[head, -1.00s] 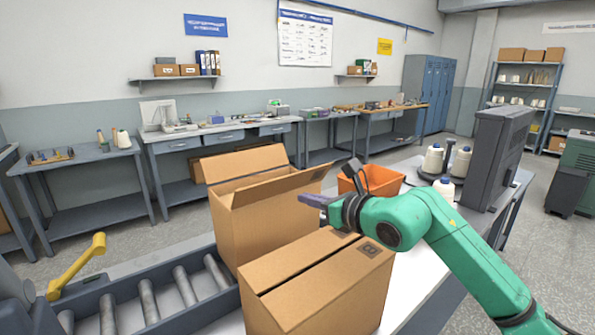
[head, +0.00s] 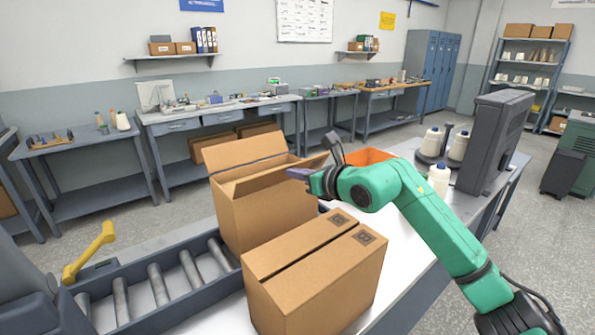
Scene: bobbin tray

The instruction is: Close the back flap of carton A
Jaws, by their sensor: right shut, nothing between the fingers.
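Another flap (head: 262,180) is raised along the near side, and the inside is mostly hidden. My right gripper (head: 294,173) is shut and empty at the carton's right end. Its dark tips overlap the near flap in the picture; I cannot tell whether they touch. My left gripper is out of view.
A roller conveyor (head: 155,293) with a yellow handle (head: 90,252) lies left of the cartons. White tabletop (head: 395,248) is bare right of carton B.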

